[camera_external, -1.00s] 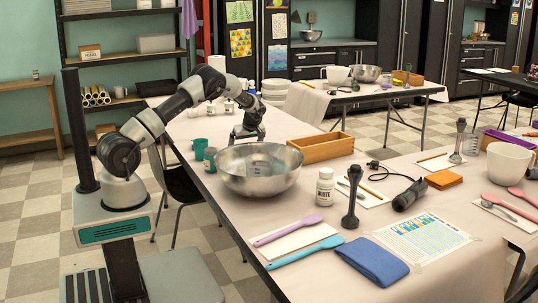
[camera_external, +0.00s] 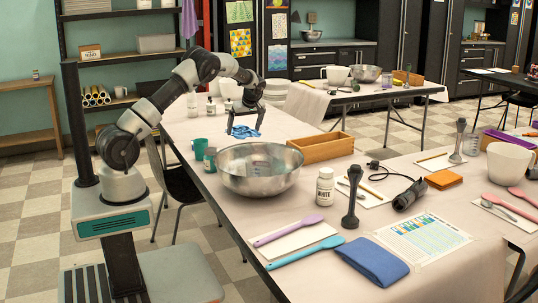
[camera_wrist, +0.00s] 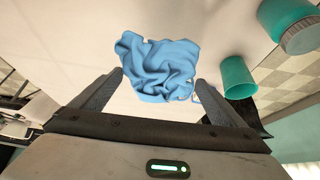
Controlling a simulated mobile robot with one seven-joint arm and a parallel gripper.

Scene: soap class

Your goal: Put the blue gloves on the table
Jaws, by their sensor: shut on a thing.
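The blue gloves (camera_external: 230,134) are a crumpled light-blue bundle at the left long table (camera_external: 190,125), behind the big metal bowl. In the wrist view the gloves (camera_wrist: 160,68) lie between the two fingertips. My gripper (camera_external: 244,130) points down and is shut on the gloves; the fingers (camera_wrist: 160,88) also show in the wrist view. Whether the gloves are fully clear of the tabletop I cannot tell.
A metal bowl (camera_external: 258,172) and a wooden box (camera_external: 320,148) stand in front of the gripper. White bottles (camera_external: 211,107) stand behind.

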